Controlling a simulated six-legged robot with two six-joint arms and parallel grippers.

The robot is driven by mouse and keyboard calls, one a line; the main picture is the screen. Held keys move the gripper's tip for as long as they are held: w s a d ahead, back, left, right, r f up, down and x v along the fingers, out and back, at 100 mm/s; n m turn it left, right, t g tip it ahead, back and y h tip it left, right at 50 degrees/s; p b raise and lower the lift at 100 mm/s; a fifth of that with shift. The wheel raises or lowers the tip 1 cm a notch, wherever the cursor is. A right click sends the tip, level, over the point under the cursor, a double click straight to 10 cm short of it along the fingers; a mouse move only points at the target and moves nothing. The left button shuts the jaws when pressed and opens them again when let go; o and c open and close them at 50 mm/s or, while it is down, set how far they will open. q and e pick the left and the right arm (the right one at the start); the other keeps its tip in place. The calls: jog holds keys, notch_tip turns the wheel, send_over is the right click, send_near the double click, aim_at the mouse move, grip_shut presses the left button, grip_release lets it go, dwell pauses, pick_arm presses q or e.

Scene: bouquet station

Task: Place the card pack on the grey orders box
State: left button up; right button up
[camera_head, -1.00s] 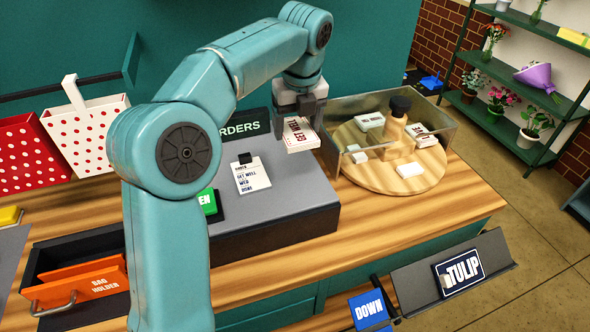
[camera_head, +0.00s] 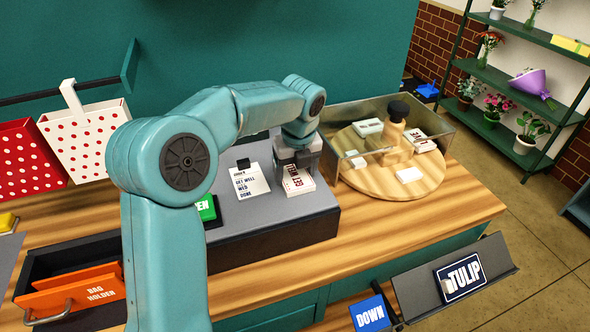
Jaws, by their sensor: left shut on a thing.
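The card pack (camera_head: 299,184), white with red lettering, is at the right part of the grey orders box (camera_head: 290,220) top. My left gripper (camera_head: 297,166) is shut on the pack from above and hides its far end. The pack lies about flat, very low over the box top or touching it; I cannot tell which. My right gripper is not in view.
A white order slip (camera_head: 248,182) and a green button (camera_head: 206,208) are on the box, left of the pack. A clear-walled bin with a round wooden turntable (camera_head: 375,184) and several packs stands at the right. An open drawer (camera_head: 75,262) is at the left.

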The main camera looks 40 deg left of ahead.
aim_at(298, 181)
pick_arm(q)
jog(key=shift+f, duration=0.2)
jog(key=o, duration=1.1)
jog(key=shift+w, duration=0.15)
jog(key=r, duration=0.4)
jog(key=d+r, duration=0.1)
jog(key=r, duration=0.3)
jog(key=s+r+p, duration=0.1)
jog(key=r, duration=0.3)
jog(key=shift+d+r, duration=0.2)
jog(key=shift+d, duration=0.1)
jog(key=shift+w, duration=0.1)
